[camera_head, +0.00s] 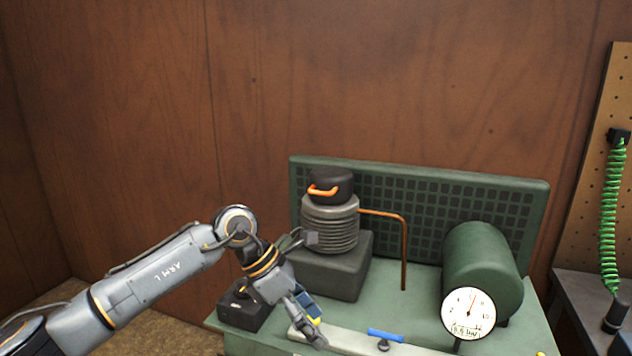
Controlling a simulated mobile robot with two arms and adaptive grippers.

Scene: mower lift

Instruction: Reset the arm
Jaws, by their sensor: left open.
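My left arm (160,278), grey with dark and orange bands and marked "ARM L", comes in from the lower left. It bends at the elbow and points down and to the right. My left gripper (312,324) is open at the front left of a green machine (410,280), over or beside a pale bar (360,342) along its front. I cannot tell whether it touches the bar. Nothing shows between its fingers. My right arm and gripper are not in view.
A ribbed cylinder (330,225) with a black cap and orange handle stands behind the gripper. A small black box (243,308) sits beside the wrist. A blue handle (385,336), a white dial gauge (467,313) and a green tank (483,262) are to the right.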

